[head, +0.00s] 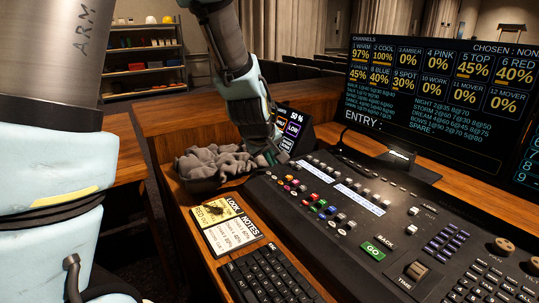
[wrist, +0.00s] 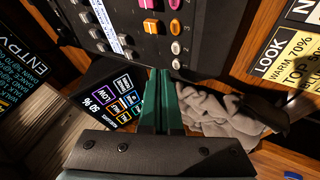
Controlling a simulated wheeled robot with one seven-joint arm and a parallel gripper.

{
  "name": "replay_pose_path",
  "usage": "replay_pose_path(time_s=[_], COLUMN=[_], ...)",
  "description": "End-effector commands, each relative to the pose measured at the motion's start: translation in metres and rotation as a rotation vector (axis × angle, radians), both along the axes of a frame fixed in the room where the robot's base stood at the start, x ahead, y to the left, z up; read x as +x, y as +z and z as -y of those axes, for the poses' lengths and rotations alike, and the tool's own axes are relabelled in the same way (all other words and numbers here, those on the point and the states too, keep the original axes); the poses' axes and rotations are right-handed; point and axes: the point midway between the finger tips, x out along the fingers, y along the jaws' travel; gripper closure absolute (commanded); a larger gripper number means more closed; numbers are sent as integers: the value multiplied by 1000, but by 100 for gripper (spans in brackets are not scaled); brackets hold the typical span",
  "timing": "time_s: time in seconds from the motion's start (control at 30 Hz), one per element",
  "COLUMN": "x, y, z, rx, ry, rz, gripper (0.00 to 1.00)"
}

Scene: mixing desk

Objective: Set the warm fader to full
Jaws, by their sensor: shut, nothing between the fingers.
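The mixing desk (head: 400,225) is a black console with a row of faders (head: 335,172) along its upper left part. The monitor (head: 440,90) reads "1 WARM 97%" and "2 COOL 100%". My gripper (head: 280,157) is at the desk's far left corner, beside the leftmost faders. In the wrist view my gripper's green fingers (wrist: 161,73) are together and empty, with the tips at the desk's edge. Fader caps (wrist: 96,33) show in the upper left there. The warm fader cannot be told apart for sure; the fingers hide part of the desk's corner.
A small tilted touchscreen (head: 293,128) reading "50 %" stands behind my gripper. A yellow and white cue card (head: 225,222) and a black keyboard (head: 268,275) lie left of the desk. Coloured buttons (head: 310,200) sit below the faders.

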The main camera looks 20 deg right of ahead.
Motion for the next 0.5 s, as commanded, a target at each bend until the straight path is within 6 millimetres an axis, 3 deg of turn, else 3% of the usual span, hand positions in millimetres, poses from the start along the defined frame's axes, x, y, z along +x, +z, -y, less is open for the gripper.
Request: replay_pose_path(time_s=[0.17,0.3,0.5], x=[14,18,21], y=[-25,-22,-25], z=[12,34,50], rx=[2,0,1], ry=[1,-5,-2], rz=[-4,0,-1], gripper=[100,100,100])
